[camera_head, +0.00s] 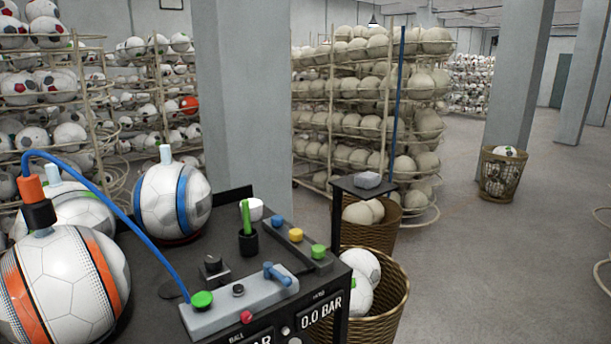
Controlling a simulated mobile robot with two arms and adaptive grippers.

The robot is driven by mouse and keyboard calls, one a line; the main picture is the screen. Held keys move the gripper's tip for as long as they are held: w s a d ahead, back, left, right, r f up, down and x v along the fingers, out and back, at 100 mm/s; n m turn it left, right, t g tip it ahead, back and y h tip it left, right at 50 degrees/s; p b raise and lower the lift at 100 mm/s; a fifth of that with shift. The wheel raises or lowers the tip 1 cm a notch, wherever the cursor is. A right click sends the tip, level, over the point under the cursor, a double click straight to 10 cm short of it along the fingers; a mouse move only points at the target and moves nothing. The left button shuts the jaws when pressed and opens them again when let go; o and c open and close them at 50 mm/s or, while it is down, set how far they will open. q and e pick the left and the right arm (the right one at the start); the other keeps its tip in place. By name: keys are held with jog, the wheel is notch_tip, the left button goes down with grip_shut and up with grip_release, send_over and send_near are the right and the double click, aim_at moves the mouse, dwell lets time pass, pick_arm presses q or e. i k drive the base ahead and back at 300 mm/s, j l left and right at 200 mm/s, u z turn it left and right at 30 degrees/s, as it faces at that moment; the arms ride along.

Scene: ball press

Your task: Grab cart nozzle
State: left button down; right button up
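A dark cart (180,318) fills the lower left, with a display reading 0.0 BAR on its front. A thin blue hose (110,195) arcs from its grey control panel (238,303) to an orange and black fitting (36,203), which looks like the nozzle. The fitting sits upright on top of a white ball with orange bands (62,290). A green stick (246,217) stands in a black holder (248,242) on the cart top. Neither of my grippers is in view.
A white ball with blue bands (172,200) and another white ball (72,208) are on the cart. Wicker baskets with balls (375,325) stand close at its right. A grey pillar (240,100) rises behind. The floor (490,270) at right is largely open.

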aim_at(38, 212)
jog(key=u, duration=1.35)
jog(key=i+l+u, duration=0.1)
jog(key=l+u, duration=0.25)
jog(key=l, duration=0.2)
jog(key=l+u, duration=0.35)
jog(key=l, duration=0.25)
jog(key=l+u, duration=0.35)
jog(key=l, duration=0.25)
jog(key=i, duration=0.05)
